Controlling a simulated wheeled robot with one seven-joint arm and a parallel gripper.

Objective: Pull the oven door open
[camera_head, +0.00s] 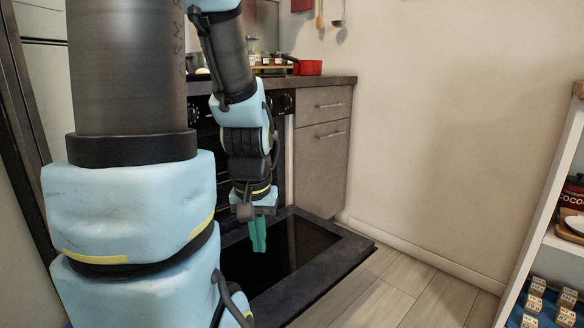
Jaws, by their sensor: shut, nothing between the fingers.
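The oven door (310,277) is folded down and lies about level, low above the floor, with its dark glass panel and black frame facing up. The oven (285,101) stands behind it under the counter, mostly hidden by my arm; its control knobs show at the top right. My gripper (258,248) points down over the glass of the open door, with its teal fingers shut and nothing between them. I cannot tell whether the fingertips touch the glass. My arm hides the left part of the door.
A grey cabinet with drawers (321,150) stands right of the oven. A red pot (307,68) sits on the counter. A white shelf (545,215) with small boxes stands at the far right. Wooden floor (385,290) is clear between door and shelf.

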